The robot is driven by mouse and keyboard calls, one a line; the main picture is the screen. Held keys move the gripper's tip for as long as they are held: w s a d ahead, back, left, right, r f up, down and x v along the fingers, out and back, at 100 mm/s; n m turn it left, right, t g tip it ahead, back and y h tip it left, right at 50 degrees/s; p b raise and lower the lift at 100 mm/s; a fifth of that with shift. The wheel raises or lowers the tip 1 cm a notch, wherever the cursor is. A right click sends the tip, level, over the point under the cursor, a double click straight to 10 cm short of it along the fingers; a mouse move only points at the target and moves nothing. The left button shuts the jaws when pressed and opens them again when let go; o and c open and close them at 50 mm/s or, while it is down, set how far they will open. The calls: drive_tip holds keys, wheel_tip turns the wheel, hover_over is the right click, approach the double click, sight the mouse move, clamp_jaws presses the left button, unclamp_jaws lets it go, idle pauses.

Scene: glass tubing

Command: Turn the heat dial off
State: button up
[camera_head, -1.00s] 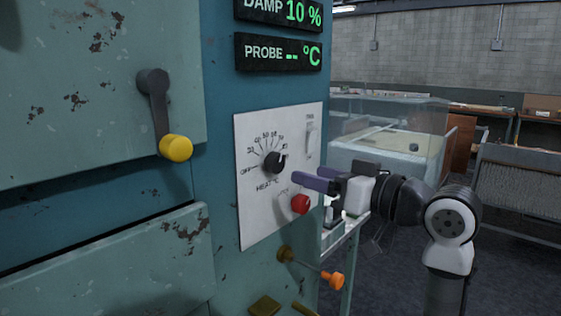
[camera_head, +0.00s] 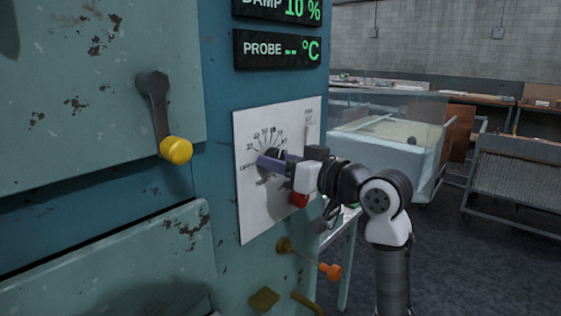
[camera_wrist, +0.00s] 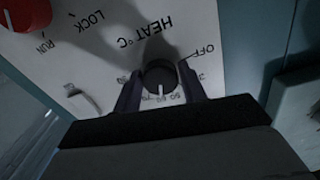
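The heat dial (camera_wrist: 160,76) is a round black knob with a white mark. In the wrist view it sits between the two fingers of my gripper (camera_wrist: 160,80), which lie close against its sides; my gripper looks shut on it. The mark points down in that view, toward the numbers around 60, away from the OFF label (camera_wrist: 203,50). In the head view my gripper (camera_head: 278,160) is at the white control panel (camera_head: 255,220), and its purple fingers cover much of the dial.
A red knob (camera_head: 299,200) sits just below my gripper, also in the wrist view's top left (camera_wrist: 20,12). A yellow-ended lever (camera_head: 176,150) is to the left. An orange-ended handle (camera_head: 330,271) sticks out below the panel. Carts stand at right with open floor before them.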

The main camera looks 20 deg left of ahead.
drive_tip(key=c, duration=0.5)
drive_tip(key=shift+n, duration=0.3)
drive_tip(key=n+b, duration=1)
drive_tip(key=n, duration=1.2)
drive_tip(key=shift+w+r, duration=0.1)
drive_tip(key=shift+n, duration=0.3)
drive_tip(key=o, duration=1)
drive_tip(key=shift+c, duration=0.2)
